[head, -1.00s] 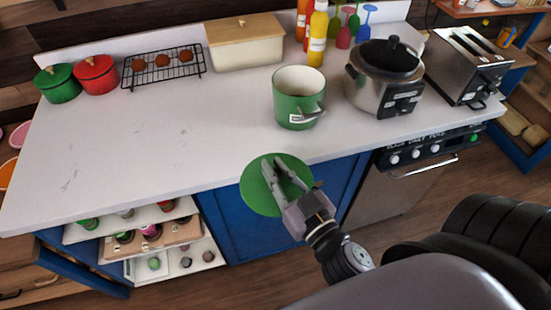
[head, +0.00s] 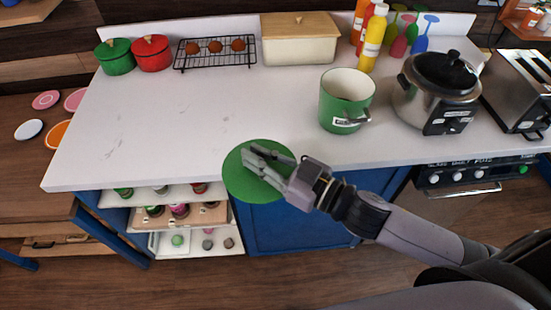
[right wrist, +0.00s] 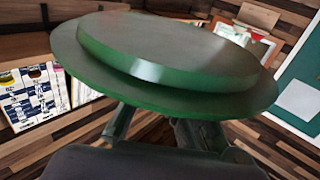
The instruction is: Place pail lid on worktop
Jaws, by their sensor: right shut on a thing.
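The pail lid is a flat green disc (head: 240,180) in the head view, at the front edge of the white worktop (head: 150,130). My right gripper (head: 262,163) is shut on it. In the right wrist view the lid (right wrist: 170,50) fills the upper middle, its raised round side towards the camera, with the fingers (right wrist: 160,130) partly hidden below it. Whether the lid touches the worktop edge I cannot tell. The open green pail (head: 346,100) stands on the worktop to the right of the lid. My left gripper is not in view.
A slow cooker (head: 437,90) and a toaster (head: 518,88) stand at the right. Red pot (head: 152,54), green pot (head: 115,57), a wire rack (head: 215,55) and a bread bin (head: 300,42) line the back. The left and middle worktop is clear.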

